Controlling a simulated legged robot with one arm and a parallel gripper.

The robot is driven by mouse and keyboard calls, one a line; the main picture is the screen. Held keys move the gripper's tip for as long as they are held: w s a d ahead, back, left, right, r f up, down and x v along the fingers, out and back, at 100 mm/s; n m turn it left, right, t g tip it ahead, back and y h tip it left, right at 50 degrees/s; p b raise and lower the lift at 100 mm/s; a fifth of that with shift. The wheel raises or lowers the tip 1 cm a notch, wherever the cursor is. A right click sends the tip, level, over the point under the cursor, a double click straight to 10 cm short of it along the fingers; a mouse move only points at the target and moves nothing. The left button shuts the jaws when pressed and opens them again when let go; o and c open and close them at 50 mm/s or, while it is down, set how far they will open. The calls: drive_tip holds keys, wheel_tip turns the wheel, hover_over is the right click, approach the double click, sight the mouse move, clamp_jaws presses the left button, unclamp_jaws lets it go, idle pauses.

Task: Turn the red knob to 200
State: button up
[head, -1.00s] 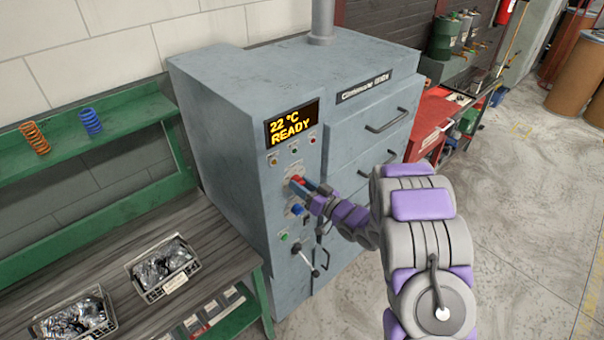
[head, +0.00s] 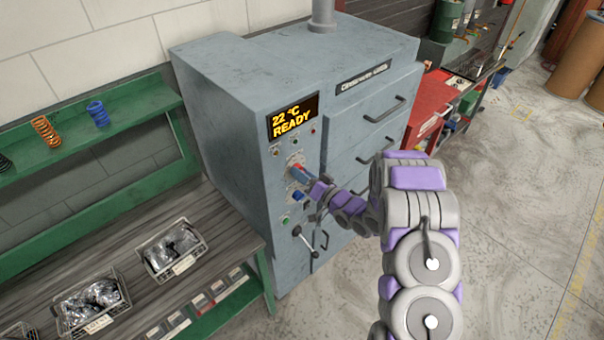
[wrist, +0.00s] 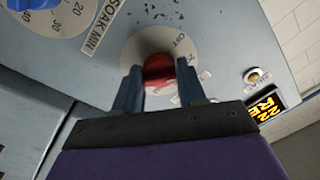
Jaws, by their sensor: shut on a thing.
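The red knob (wrist: 159,68) sits on a pale round dial plate (wrist: 135,45) on the grey oven's control panel. My gripper (wrist: 158,90) is shut on the red knob, one finger on each side of it in the wrist view. "OFF" shows on the dial near the knob; the other dial marks are partly hidden by the fingers. In the head view my gripper (head: 303,176) reaches the panel at the red knob (head: 297,169). The display (head: 292,117) reads 22 °C READY.
A blue knob (wrist: 38,4) with a SOAK MIN scale is beside the red one. A black-handled lever (head: 305,243) is lower on the panel. A green bench with bins (head: 173,248) stands at left. Open floor (head: 520,200) lies at right.

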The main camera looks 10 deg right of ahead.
drive_tip(key=shift+d, duration=0.1)
drive_tip(key=o, duration=1)
drive_tip(key=shift+w, duration=0.15)
drive_tip(key=shift+d, duration=0.1)
drive_tip(key=b+v, duration=0.1)
drive_tip(key=v, duration=1.6)
drive_tip(key=shift+s, duration=0.3)
drive_tip(key=shift+d+f, duration=0.1)
drive_tip(key=shift+f, duration=0.05)
